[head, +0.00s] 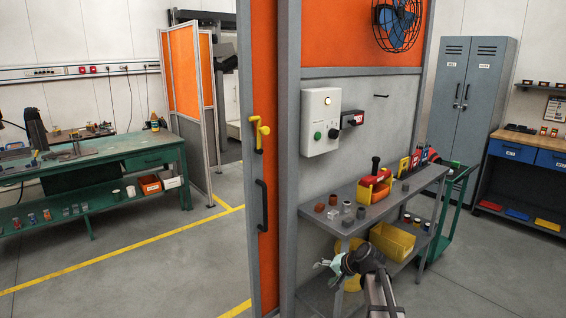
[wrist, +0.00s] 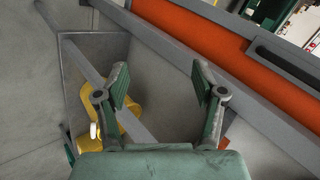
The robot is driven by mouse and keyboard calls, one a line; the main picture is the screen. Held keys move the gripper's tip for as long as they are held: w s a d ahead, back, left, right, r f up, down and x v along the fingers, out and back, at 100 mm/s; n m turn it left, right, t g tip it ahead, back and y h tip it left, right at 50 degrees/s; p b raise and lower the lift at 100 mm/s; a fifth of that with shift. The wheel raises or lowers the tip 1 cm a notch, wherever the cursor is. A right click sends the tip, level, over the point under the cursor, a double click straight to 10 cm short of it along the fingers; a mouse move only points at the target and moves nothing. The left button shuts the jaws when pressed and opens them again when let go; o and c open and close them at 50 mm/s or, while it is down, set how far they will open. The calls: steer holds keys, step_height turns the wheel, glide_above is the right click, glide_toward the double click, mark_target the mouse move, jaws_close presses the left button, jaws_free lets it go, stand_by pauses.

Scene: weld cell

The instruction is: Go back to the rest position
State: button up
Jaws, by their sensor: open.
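My gripper (head: 326,266) is at the lower middle of the head view, low in front of the grey workbench (head: 425,176). In the wrist view my gripper (wrist: 160,82) has its two green-padded fingers spread wide, with nothing between them. A grey rail or post edge and grey surfaces lie beyond the fingers. A yellow object (wrist: 127,118) shows behind the left finger; I cannot tell whether it is near or far from it.
An orange sliding door panel (head: 265,210) with a yellow latch (head: 260,132) and a black handle (head: 261,204) stands left of my gripper. A yellow bin (head: 392,240) sits on the bench's lower shelf. A green cart (head: 450,212) stands beyond. The floor at left is clear.

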steer(key=s+f+n+g+h, duration=0.1)
steer(key=s+f+g, duration=0.3)
steer(key=s+f, duration=0.8)
steer(key=s+d+f+n+g+h, duration=0.1)
steer(key=s+f, duration=1.2)
steer(key=s, duration=1.4)
steer(key=s+d+f+n+g+h, duration=0.1)
steer(key=s+f+n+g+h, duration=0.2)
steer(key=s+f+g, duration=0.5)
steer(key=s+f, duration=0.2)
steer(key=s, duration=0.4)
steer(key=s+f+h, duration=0.1)
steer(key=s+f, duration=0.2)
steer(key=s, duration=0.3)
steer(key=shift+s+f, duration=0.25)
